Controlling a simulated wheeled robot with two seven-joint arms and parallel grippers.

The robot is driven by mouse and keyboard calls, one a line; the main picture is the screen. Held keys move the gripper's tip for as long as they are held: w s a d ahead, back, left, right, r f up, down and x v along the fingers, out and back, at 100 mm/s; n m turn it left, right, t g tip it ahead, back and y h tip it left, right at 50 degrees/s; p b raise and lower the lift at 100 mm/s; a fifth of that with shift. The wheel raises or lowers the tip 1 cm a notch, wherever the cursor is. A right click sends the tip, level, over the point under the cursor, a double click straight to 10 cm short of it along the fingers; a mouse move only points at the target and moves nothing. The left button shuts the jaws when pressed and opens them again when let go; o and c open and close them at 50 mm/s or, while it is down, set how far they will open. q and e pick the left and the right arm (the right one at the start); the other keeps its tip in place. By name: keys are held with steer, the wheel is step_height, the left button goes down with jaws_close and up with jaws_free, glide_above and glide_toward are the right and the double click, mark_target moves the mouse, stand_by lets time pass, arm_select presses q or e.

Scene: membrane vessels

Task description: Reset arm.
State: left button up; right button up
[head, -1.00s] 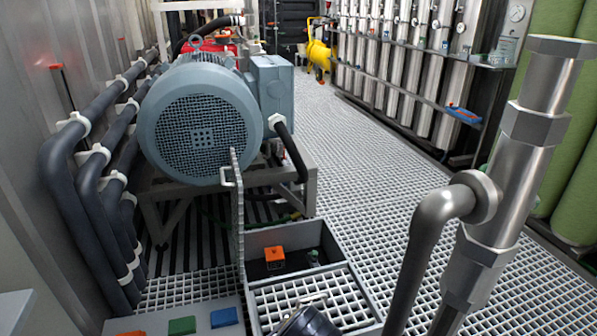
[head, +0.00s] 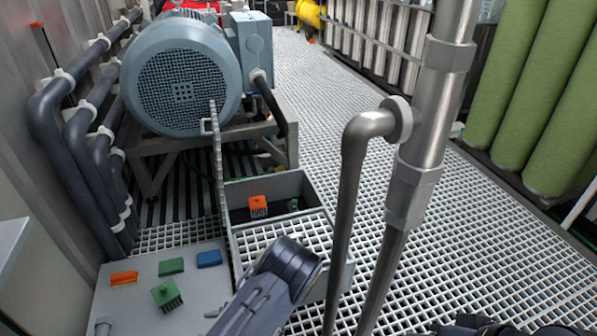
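The task names no object apart from my arm. One dark arm link of mine (head: 285,268) rises from the bottom middle, in front of the grated floor box. Another dark part of mine (head: 500,325) shows at the bottom right edge. No gripper fingers can be made out for either arm.
A grey panel (head: 140,270) at lower left bears orange, blue and green blocks. An open floor box (head: 235,225) holds an orange block (head: 258,206). A steel pipe (head: 415,185) stands upright right of centre. A motor (head: 180,75) stands behind. Grated floor (head: 480,240) is clear at right.

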arm_select(q)
steer(key=s+d+r+n+t+h, duration=0.1)
steer(key=s+r+n+h, duration=0.5)
steer(key=r, duration=0.6)
steer(key=s+d+r+n+t+h, duration=0.2)
steer(key=s+r+n+h, duration=0.4)
steer(key=r, duration=0.5)
steer(key=s+d+r+n+t+h, duration=0.1)
steer(key=s+r+n+h, duration=0.3)
steer(key=s+r+n, duration=0.55)
step_height(320, 180, up, 41)
steer(key=w+m+p, duration=0.1)
steer(key=w+p, duration=0.2)
steer(key=p, duration=3.5)
steer(key=shift+f, duration=0.15)
